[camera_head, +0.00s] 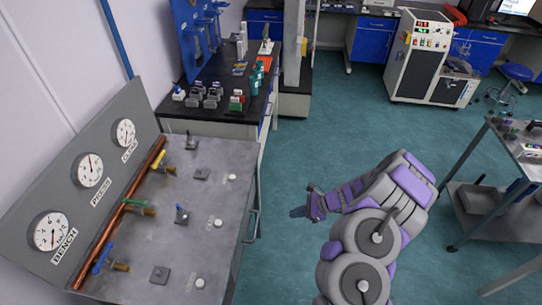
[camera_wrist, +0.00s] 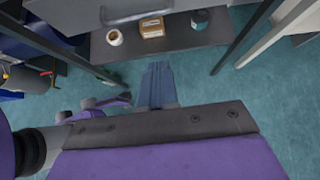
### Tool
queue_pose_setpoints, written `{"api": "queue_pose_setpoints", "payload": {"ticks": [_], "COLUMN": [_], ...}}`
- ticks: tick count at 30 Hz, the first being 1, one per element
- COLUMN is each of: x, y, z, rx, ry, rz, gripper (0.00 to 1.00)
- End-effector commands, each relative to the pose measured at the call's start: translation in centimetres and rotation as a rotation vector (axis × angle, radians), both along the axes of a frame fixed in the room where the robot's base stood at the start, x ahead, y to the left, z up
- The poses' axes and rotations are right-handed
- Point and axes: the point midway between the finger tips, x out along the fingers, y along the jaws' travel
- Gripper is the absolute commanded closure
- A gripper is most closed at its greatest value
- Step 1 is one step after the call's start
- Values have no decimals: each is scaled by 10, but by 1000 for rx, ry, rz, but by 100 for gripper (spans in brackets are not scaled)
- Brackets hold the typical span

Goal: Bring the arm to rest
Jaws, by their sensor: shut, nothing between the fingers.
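My arm, grey and purple, is bent in the lower right of the head view. My gripper (camera_head: 299,212) is over the open floor, to the right of the grey bench, and apart from it. In the wrist view my gripper (camera_wrist: 158,72) shows as blue-grey fingers lying together, with nothing held between them. Below it in that view are the green floor (camera_wrist: 195,88) and a low shelf.
The grey bench (camera_head: 217,150) with gauges and coloured valves stands at left, its side handle (camera_head: 255,212) facing my arm. A metal cart (camera_head: 500,220) stands at right. The wrist view's shelf (camera_wrist: 180,38) holds a brown box (camera_wrist: 151,27). Floor between is clear.

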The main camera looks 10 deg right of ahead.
Motion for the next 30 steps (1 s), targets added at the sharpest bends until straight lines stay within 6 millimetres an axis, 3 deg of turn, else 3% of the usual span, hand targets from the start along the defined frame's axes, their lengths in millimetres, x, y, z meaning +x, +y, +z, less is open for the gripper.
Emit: {"api": "queue_pose_setpoints", "payload": {"ticks": [5,8,14,20,30], "x": [1,3,-1,-26,-102], "y": [0,10,58,104,141], "z": [2,16,84,154,241], "rx": [2,3,0,-31,-132], "ry": [-5,-31,-157,-294,-473], "rz": [5,44,254,508,920], "gripper": [100,100,100,100,100]}}
